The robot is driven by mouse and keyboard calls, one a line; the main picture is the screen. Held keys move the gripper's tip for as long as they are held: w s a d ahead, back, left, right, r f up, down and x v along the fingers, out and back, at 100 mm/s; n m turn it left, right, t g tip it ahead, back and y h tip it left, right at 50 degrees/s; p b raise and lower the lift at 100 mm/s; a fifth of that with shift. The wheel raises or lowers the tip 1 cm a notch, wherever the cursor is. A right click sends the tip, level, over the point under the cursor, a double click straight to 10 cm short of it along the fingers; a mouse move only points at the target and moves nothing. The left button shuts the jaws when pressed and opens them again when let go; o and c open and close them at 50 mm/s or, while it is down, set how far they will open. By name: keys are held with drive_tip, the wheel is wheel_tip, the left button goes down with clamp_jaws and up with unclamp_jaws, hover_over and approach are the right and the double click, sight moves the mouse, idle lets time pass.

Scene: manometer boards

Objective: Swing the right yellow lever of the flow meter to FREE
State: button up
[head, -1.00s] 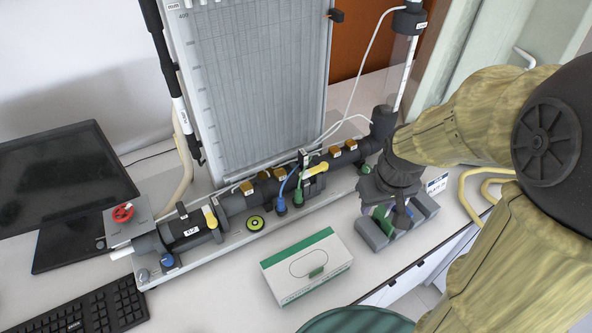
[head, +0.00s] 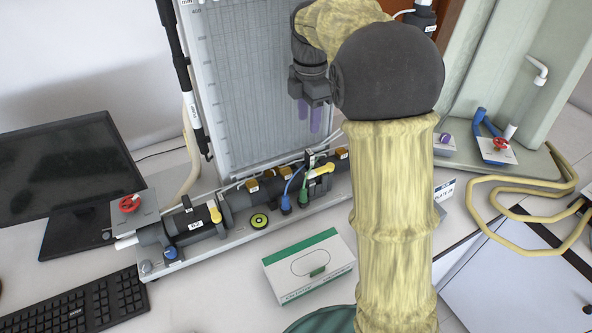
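The flow meter is a dark horizontal pipe (head: 236,201) on a pale base plate, below a grey ribbed manometer board (head: 250,70). The right yellow lever (head: 321,170) sits at the right part of the pipe and lies roughly along it. The left yellow lever (head: 215,212) is near the pipe's left end. Any FREE marking is too small to read. My gripper (head: 309,117) points down in front of the board, above the right lever and apart from it. Its two purple fingers look slightly apart, with nothing between them. My arm hides the pipe's right end.
A green and white box (head: 308,268) lies in front of the flow meter. A monitor (head: 66,170) and keyboard (head: 85,308) are at left.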

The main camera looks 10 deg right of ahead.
sight(306, 175)
drive_tip(key=shift+f, duration=0.1)
wheel_tip(306, 175, down, 17)
drive_tip(key=shift+s+f+p, duration=0.1)
drive_tip(key=shift+s+p, duration=0.05)
drive_tip(key=shift+p, duration=0.95)
clamp_jaws()
